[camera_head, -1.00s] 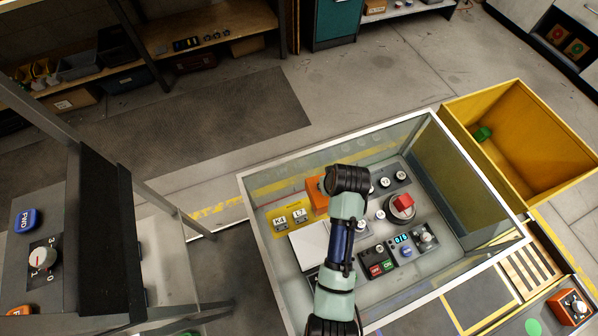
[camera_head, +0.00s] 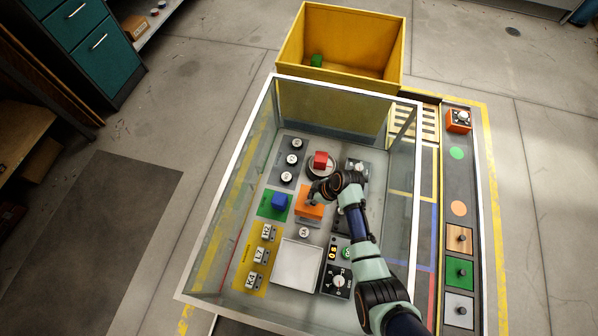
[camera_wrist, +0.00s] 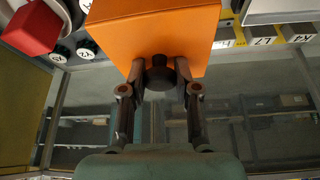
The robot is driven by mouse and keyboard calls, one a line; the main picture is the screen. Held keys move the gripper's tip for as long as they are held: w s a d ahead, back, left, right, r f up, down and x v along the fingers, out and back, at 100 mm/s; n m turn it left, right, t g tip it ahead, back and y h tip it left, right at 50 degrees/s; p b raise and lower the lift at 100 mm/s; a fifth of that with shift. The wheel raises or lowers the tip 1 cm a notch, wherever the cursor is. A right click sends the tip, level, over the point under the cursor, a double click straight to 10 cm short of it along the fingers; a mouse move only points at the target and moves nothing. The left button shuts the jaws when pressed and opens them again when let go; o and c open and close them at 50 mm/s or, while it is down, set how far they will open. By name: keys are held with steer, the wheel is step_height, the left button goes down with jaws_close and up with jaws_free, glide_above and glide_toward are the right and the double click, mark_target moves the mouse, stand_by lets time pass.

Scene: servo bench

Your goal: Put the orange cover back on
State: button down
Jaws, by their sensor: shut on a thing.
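The orange cover (camera_head: 311,204) is a box shape inside the glass-walled case, between the blue block and the red block. In the wrist view the orange cover (camera_wrist: 155,35) fills the top middle, with a dark round knob (camera_wrist: 160,76) on its near face. My gripper (camera_wrist: 160,70) is shut on that knob, one finger on each side. In the head view my gripper (camera_head: 313,196) is over the cover and hides part of it. I cannot tell whether the cover is lifted or touches the panel, and what is under it is hidden.
Glass walls with a white rim (camera_head: 228,188) surround the panel. A yellow bin (camera_head: 340,72) stands behind the case.

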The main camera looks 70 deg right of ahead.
steer(key=shift+s, duration=0.25)
steer(key=shift+w+f+b, duration=0.15)
steer(key=shift+f+b, duration=0.35)
step_height(320, 180, down, 4)
steer(key=b, duration=0.3)
steer(key=shift+r+b, duration=0.15)
steer(key=shift+b, duration=0.25)
steer(key=shift+f+b, duration=0.5)
steer(key=shift+f, duration=0.25)
steer(key=shift+f, duration=0.3)
steer(key=shift+f+b, duration=0.3)
steer(key=shift+f, duration=0.1)
steer(key=shift+f, duration=0.25)
steer(key=shift+f+b, duration=0.2)
steer(key=shift+b, duration=0.1)
steer(key=shift+f, duration=0.1)
stand_by(0.6)
